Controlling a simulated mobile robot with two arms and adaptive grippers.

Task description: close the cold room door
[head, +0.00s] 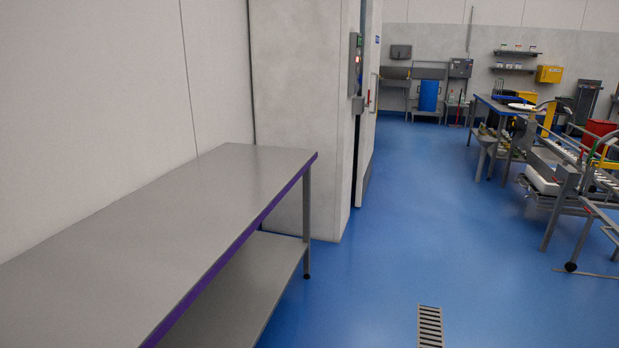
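The cold room door (369,130) shows as a narrow pale panel seen at a steep angle, just past the corner of a thick light-grey wall (300,110). A dark vertical gap runs between the wall end and the panel. How far the door stands open cannot be told from here. A long upright handle and a small red part show on or beside the panel. A grey control box (355,62) with a red light and a green sign is on the wall's end. Neither of my grippers is in view.
A long steel table (150,235) with a purple edge and a lower shelf fills the left foreground. Blue floor (430,220) is clear ahead and in the middle, with a drain grate (430,327).

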